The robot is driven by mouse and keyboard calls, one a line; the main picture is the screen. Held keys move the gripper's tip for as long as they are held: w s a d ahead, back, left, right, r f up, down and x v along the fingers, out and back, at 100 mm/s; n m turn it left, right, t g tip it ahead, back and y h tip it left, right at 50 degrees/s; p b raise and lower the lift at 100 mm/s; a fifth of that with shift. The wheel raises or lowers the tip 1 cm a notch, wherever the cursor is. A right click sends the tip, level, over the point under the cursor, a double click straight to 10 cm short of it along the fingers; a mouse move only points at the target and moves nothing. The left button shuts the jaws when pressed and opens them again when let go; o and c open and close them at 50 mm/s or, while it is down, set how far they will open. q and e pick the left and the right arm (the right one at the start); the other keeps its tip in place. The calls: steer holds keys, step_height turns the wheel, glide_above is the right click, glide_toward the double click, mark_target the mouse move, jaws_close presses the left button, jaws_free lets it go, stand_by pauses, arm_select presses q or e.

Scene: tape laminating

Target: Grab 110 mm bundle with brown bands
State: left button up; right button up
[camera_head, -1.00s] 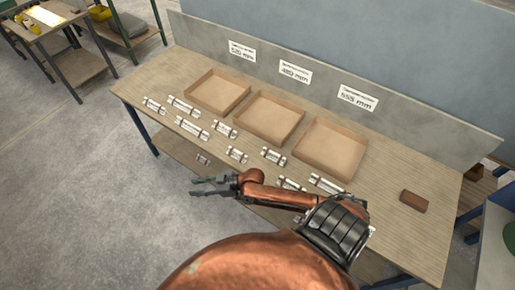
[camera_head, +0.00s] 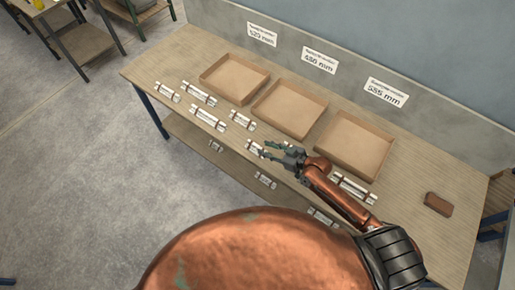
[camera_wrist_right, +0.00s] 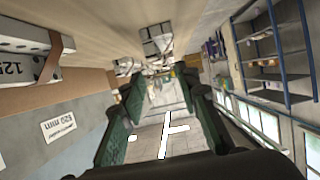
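Several small pale bundles with dark bands lie on the wooden table (camera_head: 160,68); their size marks are too small to read in the head view. My right gripper (camera_head: 272,150) is over the middle of the table, right beside a short bundle (camera_head: 252,148); I cannot tell whether they touch. In the right wrist view its green fingers (camera_wrist_right: 160,118) are spread, with nothing held between them. A pale bundle (camera_wrist_right: 22,38) with a brown band and a partly visible mark starting "125" shows at the upper left there. More banded bundles (camera_wrist_right: 157,42) show beyond the fingertips. My left gripper is not in view.
Three empty open cardboard trays (camera_head: 289,112) stand along the back of the table, below millimetre signs (camera_head: 319,60) on the back panel. A longer bundle (camera_head: 352,191) lies near my right forearm. A brown block (camera_head: 438,204) lies at the right. More bundles (camera_head: 265,180) show below the front edge.

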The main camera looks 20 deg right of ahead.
mark_target(260, 147)
steer(key=shift+w+a+f, duration=0.5)
steer(key=shift+w+f, duration=0.3)
steer(key=shift+f, duration=0.05)
steer(key=shift+x, duration=1.1)
steer(key=shift+c, duration=0.5)
steer(key=c, duration=0.6)
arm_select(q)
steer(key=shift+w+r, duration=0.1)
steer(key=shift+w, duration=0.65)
arm_select(e)
jaws_close()
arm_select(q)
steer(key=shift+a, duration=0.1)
